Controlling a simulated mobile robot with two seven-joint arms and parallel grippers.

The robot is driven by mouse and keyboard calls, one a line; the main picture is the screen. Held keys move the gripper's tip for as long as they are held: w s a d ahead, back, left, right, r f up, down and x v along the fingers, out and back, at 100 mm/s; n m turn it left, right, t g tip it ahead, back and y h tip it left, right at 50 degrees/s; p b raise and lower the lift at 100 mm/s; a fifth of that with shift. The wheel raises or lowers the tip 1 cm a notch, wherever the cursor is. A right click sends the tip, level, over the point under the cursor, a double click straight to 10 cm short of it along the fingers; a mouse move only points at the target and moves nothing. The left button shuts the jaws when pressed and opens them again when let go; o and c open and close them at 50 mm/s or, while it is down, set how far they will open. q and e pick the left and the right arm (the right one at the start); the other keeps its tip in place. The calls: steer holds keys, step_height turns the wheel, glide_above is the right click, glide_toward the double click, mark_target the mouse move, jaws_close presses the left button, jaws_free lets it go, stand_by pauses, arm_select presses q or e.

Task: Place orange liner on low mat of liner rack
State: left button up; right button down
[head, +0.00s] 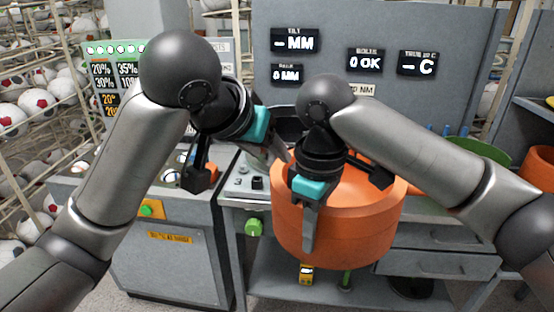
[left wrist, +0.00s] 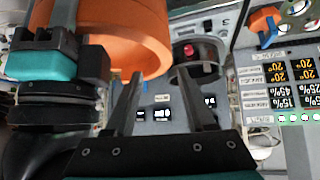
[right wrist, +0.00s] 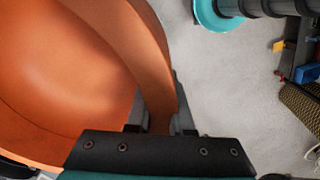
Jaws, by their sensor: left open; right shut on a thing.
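The orange liner (head: 340,225) is a large round tub in the middle of the head view, in front of the grey bench. My right gripper (head: 308,215) is shut on its near wall; one finger lies down the outside. The right wrist view shows that wall of the liner (right wrist: 145,60) between the fingers. My left gripper (head: 281,153) is open and empty beside the liner's far left rim. In the left wrist view its fingers (left wrist: 163,100) are apart, with the liner (left wrist: 120,35) just beyond them. I cannot make out the liner rack's low mat for certain.
A grey bench with drawers (head: 440,264) stands behind and below the liner. A grey cabinet (head: 170,265) with a green button is at left. At right are a green round tub (head: 475,150), another orange one (head: 540,165) and a dark shelf (head: 540,108). Ball racks (head: 30,110) fill the far left.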

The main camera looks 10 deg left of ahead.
mark_target(286, 166)
arm_select(q)
steer(key=x, duration=1)
steer(key=shift+w+f, duration=0.2)
arm_select(e)
steer(key=shift+r, duration=0.1)
arm_select(q)
steer(key=shift+d, duration=0.1)
jaws_close()
steer(key=shift+s+d, duration=0.1)
steer(key=shift+d, duration=0.15)
arm_select(e)
steer(key=shift+w+a, duration=0.1)
stand_by(0.4)
arm_select(q)
steer(key=shift+r, duration=0.2)
arm_select(e)
steer(key=c, duration=1.2)
jaws_free()
arm_select(q)
steer(key=shift+a, duration=0.25)
arm_select(e)
steer(key=o, duration=0.5)
